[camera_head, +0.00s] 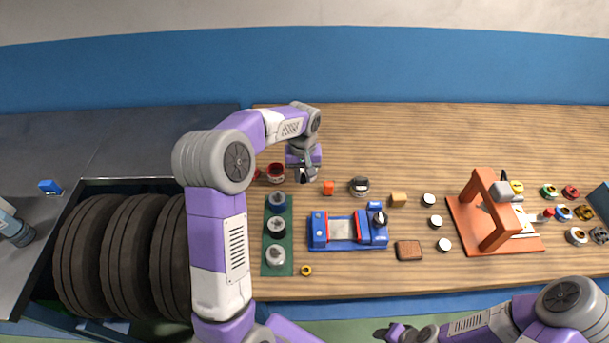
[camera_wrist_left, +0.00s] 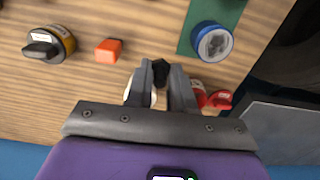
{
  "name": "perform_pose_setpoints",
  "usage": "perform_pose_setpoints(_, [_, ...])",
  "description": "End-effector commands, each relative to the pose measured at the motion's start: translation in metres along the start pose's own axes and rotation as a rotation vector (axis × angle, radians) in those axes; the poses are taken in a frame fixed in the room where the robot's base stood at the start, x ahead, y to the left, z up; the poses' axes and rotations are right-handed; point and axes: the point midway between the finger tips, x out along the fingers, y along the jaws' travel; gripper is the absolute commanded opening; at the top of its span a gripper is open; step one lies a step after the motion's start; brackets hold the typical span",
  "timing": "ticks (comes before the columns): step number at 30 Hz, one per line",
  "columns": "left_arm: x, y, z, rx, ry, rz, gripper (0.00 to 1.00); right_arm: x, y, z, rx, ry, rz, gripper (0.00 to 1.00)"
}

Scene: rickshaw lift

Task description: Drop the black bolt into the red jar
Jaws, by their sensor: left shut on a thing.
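My left gripper (camera_head: 304,179) is shut on the black bolt, above the far part of the bench. In the left wrist view the dark bolt (camera_wrist_left: 160,70) sticks out between the fingertips. A red jar (camera_head: 276,172) stands on the bench just left of the gripper in the head view. In the left wrist view red shows beside the right finger, partly hidden; I cannot tell the jar's outline there. My right gripper (camera_head: 390,334) is at the bottom edge, away from the bench objects; its jaws are unclear.
A green mat (camera_head: 268,243) holds several jars, with a blue one (camera_head: 278,201) nearest the gripper. An orange block (camera_head: 328,188) and a dark-topped jar (camera_head: 360,186) stand to the right. A blue vise-like fixture (camera_head: 318,232) and an orange press (camera_head: 481,186) stand farther off.

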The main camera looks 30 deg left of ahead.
Motion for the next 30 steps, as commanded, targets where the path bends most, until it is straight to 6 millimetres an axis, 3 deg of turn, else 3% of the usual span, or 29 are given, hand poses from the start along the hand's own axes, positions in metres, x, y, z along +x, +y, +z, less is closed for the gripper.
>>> perform_pose_setpoints(9, [-0.032, -0.038, -0.049, -0.020, -0.010, 0.008, 0.00, -0.056, -0.021, 0.002, 0.000, 0.001, 0.000, 0.43])
perform_pose_setpoints(18, [-0.051, -0.082, -0.090, -0.013, -0.005, 0.003, 0.00, -0.102, -0.038, 0.004, 0.000, 0.000, 0.000, 0.43])
perform_pose_setpoints(24, [-0.056, -0.099, -0.103, -0.003, 0.002, -0.001, 0.00, -0.117, -0.044, 0.005, 0.000, 0.000, 0.000, 0.43])
perform_pose_setpoints(30, [-0.052, -0.104, -0.107, 0.002, 0.003, -0.001, 0.00, -0.117, -0.044, 0.005, 0.000, 0.000, 0.000, 0.43])
